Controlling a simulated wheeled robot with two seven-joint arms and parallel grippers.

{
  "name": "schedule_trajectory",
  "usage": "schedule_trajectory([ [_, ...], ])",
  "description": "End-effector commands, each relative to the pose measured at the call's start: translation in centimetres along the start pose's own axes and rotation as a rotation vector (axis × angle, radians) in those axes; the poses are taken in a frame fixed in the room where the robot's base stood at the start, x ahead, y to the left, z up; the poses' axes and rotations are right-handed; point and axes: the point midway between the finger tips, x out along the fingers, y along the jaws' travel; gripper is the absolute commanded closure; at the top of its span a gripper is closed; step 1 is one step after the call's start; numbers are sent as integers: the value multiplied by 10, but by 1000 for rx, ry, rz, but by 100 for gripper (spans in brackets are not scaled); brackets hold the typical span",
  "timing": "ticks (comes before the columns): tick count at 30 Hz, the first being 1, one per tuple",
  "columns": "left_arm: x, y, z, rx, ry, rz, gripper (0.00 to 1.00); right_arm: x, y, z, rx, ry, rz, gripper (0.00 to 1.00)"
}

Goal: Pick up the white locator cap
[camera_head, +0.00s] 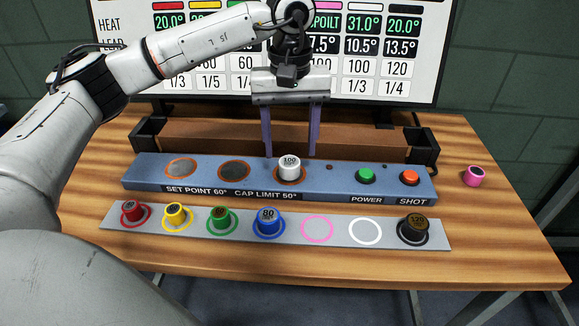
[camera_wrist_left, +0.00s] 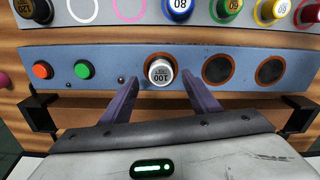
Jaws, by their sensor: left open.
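The white locator cap (camera_head: 289,166), marked 100 on top, stands upright in the third ringed socket of the blue-grey panel (camera_head: 225,190). It also shows in the left wrist view (camera_wrist_left: 160,72). My left gripper (camera_head: 291,152) is open above and just behind the cap. In the left wrist view its two purple fingers (camera_wrist_left: 161,85) point toward the cap, one to each side, with gaps between. I cannot tell whether the fingers reach down to the cap's height. My right gripper is not in view.
A grey strip (camera_head: 190,235) in front holds red, yellow, green, blue and black caps, with empty pink and white rings. Green (camera_head: 366,175) and red (camera_head: 409,177) buttons sit right of the white cap. A display board stands behind.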

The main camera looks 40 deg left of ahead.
Motion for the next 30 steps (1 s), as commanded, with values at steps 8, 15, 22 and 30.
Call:
schedule_trajectory([
  [8,40,-2,-3,0,-2,-3,44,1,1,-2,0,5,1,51],
  [15,50,-2,-3,0,0,0,44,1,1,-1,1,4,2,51],
  [22,50,-2,-3,0,-1,-1,63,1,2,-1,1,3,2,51],
  [30,49,-2,-3,-1,0,0,90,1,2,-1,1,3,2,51],
])
